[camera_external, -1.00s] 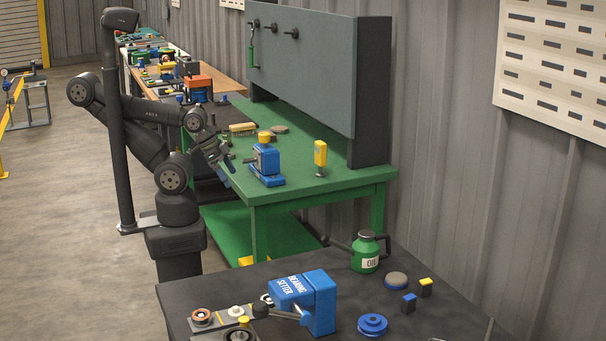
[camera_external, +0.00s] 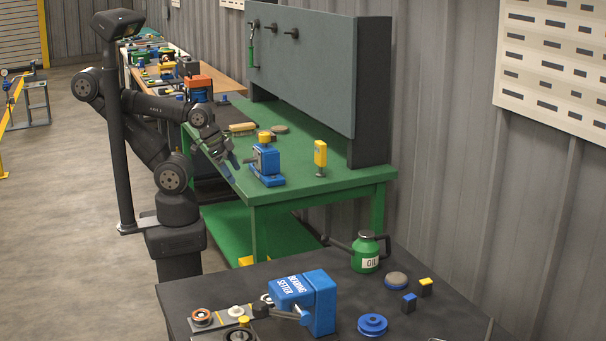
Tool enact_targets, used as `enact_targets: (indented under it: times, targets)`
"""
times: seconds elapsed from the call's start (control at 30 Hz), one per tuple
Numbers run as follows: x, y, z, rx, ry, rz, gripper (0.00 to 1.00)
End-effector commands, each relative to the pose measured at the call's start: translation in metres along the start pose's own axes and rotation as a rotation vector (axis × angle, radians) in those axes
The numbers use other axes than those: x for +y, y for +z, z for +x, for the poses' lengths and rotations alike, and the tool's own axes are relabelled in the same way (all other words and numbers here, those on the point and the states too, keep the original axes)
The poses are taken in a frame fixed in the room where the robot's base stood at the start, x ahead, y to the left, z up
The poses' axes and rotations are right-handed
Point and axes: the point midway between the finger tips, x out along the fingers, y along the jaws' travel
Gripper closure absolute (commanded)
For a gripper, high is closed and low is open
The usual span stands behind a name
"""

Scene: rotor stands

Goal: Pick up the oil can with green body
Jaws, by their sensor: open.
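The oil can (camera_external: 367,254) has a green body, a white label reading OIL and a dark top with a spout pointing left. It stands upright on the dark front table, near its back edge. My gripper (camera_external: 229,170) is over the left edge of the green bench, beside a blue device with a yellow knob (camera_external: 266,163). It is open and appears empty. It is far from the oil can, up and to the left of it in the picture.
A blue bearing setter (camera_external: 318,303) stands on the dark table (camera_external: 260,273), left of the can. A grey-brown disc (camera_external: 396,279), small blocks (camera_external: 409,303) and a blue pulley (camera_external: 372,325) lie nearby. A yellow-headed tool (camera_external: 320,157) stands on the green bench (camera_external: 340,182).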

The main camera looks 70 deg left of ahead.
Motion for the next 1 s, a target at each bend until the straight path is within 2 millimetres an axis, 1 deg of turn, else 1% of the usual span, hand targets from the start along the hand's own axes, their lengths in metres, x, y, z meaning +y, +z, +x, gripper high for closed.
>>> enact_targets:
  times: [0.03, 0.07, 0.23, 0.4, 0.47, 0.5, 0.57, 0.6, 0.7, 0.87, 1.0]
  targets:
    - [0.003, -0.014, -0.003, -0.005, 0.006, 0.011, 0.03]
    - [0.005, -0.023, -0.004, -0.008, 0.01, 0.018, 0.03]
    - [0.024, -0.083, -0.01, -0.022, 0.034, 0.064, 0.03]
    - [0.05, -0.142, -0.007, -0.036, 0.056, 0.109, 0.03]
    - [0.061, -0.163, -0.004, -0.041, 0.063, 0.125, 0.03]
    - [0.069, -0.176, -0.001, -0.044, 0.068, 0.135, 0.03]
    - [0.082, -0.195, 0.004, -0.049, 0.076, 0.151, 0.03]
    - [0.091, -0.207, 0.007, -0.051, 0.081, 0.16, 0.03]
    - [0.115, -0.236, 0.019, -0.059, 0.093, 0.188, 0.03]
    - [0.16, -0.277, 0.042, -0.071, 0.11, 0.231, 0.03]
    - [0.203, -0.306, 0.067, -0.081, 0.125, 0.269, 0.03]
